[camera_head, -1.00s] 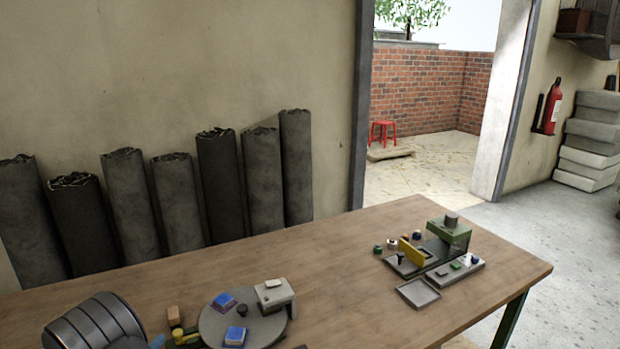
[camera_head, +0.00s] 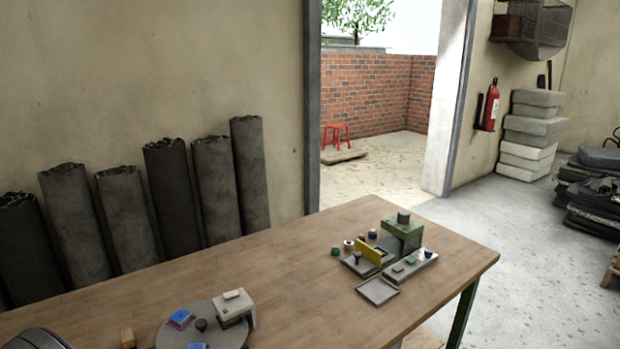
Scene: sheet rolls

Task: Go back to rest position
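My gripper is not visible in the head view, so whether it is open or shut does not show. A dark rounded ribbed part, likely of my own arm, is cut off at the bottom left corner. The wooden table (camera_head: 300,270) fills the lower middle. Several dark sheet rolls (camera_head: 215,190) lean upright against the wall at the left.
A round grey plate (camera_head: 235,335) with blue blocks and a grey-white box (camera_head: 234,306) sits at the table's front left. A green press-like device (camera_head: 403,233) and a small grey tray (camera_head: 378,291) stand at the right. The table's middle is clear.

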